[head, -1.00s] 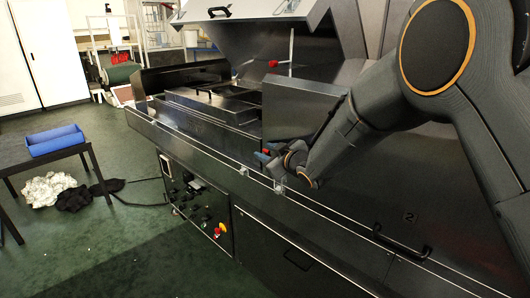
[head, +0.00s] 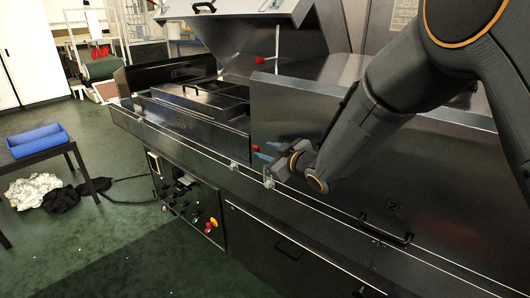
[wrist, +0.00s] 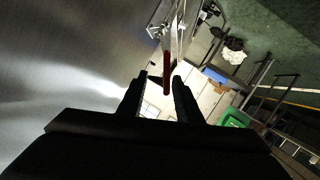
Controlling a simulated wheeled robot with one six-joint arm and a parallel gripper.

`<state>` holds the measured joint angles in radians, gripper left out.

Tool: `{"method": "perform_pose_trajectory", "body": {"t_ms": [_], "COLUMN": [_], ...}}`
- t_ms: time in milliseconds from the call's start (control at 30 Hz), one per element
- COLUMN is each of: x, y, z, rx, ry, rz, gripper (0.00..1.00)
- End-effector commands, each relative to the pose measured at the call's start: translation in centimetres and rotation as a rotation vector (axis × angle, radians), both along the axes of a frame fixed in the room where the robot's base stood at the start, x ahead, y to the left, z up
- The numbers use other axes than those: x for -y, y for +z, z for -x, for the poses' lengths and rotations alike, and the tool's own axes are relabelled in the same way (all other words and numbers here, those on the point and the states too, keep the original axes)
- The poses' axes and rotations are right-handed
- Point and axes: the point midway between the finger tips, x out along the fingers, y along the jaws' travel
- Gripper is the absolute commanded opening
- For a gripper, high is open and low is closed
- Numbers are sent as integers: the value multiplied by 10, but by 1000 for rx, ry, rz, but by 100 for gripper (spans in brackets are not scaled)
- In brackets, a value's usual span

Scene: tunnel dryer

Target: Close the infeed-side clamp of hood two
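The clamp by the infeed-side end of hood two (head: 330,130) has a red handle (head: 256,149), partly hidden by my gripper in the head view. My gripper (head: 266,152) is at this clamp, in front of the hood's lower left corner. In the wrist view the red handle (wrist: 167,72) reaches between my two open fingers (wrist: 161,78), with a gap on each side. The clamp's metal bracket (wrist: 170,38) lies just beyond the fingertips. The handle seems to stick out towards my gripper. Hood two is down, with a number 2 on the front panel.
The neighbouring hood (head: 245,12) to the left is raised, with another red-handled part (head: 260,60) near it. A front rail (head: 190,145) with small brackets runs along the dryer. A control panel (head: 188,195) sits below. A table with a blue bin (head: 38,140) stands left; floor between is mostly clear.

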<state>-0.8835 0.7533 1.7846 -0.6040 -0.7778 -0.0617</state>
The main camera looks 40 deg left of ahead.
Motion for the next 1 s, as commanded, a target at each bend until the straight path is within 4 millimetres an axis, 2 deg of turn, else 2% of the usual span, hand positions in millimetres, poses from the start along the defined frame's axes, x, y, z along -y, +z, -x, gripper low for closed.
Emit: {"method": "perform_pose_trajectory", "body": {"t_ms": [1000], "x": [58], "y": [14], "z": [19], "rx": [0], "ry": [1], "rz": [0], "gripper": [30]}}
